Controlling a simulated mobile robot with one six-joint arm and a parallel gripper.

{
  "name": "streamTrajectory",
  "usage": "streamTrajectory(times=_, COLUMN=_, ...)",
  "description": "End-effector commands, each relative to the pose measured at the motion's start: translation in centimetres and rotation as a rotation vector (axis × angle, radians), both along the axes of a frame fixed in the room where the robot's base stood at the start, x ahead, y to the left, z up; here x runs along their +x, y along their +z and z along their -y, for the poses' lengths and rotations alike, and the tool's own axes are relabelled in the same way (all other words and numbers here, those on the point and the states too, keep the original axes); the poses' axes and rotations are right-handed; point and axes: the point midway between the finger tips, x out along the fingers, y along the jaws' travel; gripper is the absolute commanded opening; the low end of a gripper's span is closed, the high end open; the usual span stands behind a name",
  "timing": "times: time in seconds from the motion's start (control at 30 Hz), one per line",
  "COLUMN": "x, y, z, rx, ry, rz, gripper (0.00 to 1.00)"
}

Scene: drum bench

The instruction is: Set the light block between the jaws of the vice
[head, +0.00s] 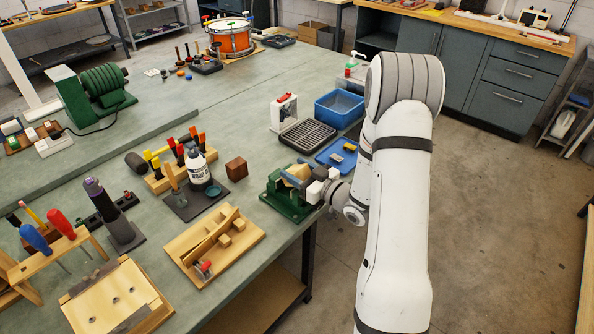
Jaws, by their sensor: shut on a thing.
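The green vice (286,205) stands at the right edge of the bench, in front of my arm. My gripper (304,182) is over the vice, reaching in from the right. It is shut on the light block (297,172), a pale wooden piece seen at the vice's top. The gripper and the block's own bulk hide much of the jaws. I cannot tell whether the block is between the jaws or just above them.
A dark brown block (236,169) stands left of the vice. A wooden jig (214,246) lies nearer.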

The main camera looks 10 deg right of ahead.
Motion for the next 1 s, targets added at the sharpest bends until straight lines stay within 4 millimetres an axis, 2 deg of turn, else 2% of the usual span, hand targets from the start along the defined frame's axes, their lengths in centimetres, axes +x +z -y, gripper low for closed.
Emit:
streamTrajectory(times=0.03, x=0.0, y=-0.1, z=0.0, rx=0.0, ry=0.0, rz=0.0, gripper=0.56)
streamTrajectory(times=0.3, x=0.0, y=0.0, z=-0.1, rx=0.0, ry=0.001, rz=0.0, gripper=0.76)
streamTrajectory(times=0.7, x=-0.1, y=0.3, z=0.0, rx=0.0, ry=0.001, rz=-0.002, gripper=0.76)
streamTrajectory(times=0.8, x=-1.8, y=-0.4, z=1.4, rx=-0.001, ry=-0.003, rz=-0.001, gripper=0.76)
streamTrajectory(times=1.0, x=-4.8, y=0.1, z=3.4, rx=-0.001, ry=-0.002, rz=0.001, gripper=0.76)
